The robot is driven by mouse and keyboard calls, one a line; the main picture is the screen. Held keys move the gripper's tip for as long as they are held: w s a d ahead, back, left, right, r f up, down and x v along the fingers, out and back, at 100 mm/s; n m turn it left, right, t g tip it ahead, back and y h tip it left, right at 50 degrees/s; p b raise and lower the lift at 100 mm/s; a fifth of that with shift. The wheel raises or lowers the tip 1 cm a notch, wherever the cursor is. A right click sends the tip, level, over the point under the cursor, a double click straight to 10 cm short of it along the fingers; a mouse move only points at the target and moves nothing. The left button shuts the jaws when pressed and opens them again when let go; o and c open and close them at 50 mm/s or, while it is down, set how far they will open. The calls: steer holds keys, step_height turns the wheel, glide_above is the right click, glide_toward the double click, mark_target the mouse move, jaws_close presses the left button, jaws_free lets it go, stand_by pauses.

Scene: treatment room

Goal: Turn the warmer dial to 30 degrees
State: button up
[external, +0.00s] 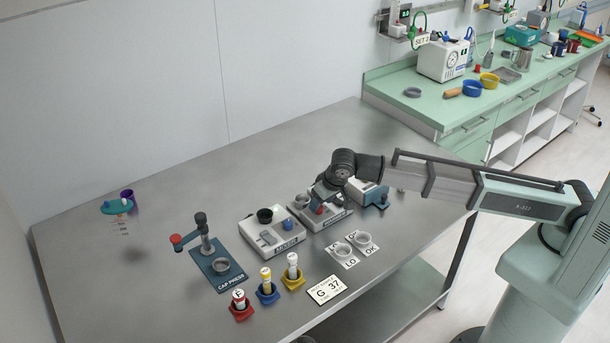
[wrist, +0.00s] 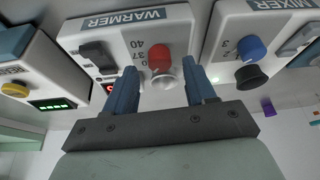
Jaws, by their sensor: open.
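The warmer is a white box (external: 336,221) with a blue name strip, right of the mixer; it appears upside down in the wrist view (wrist: 188,32). Its red dial (wrist: 160,55) stands beside the printed marks 40 and 37; a lower mark is partly hidden. The dial also shows in the external view (external: 318,210). My gripper (wrist: 161,73) is open, with one blue finger on each side of the dial and visible gaps between. In the external view my gripper (external: 326,190) is just over the warmer. The dial's exact pointing is unclear.
The mixer (external: 272,238) is close on the left. A blue-and-white device (external: 368,193) is close on the right. The table's back left is mostly clear.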

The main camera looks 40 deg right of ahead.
steer(key=v, duration=1.1)
steer(key=shift+s+r, duration=0.2)
steer(key=shift+r, duration=0.15)
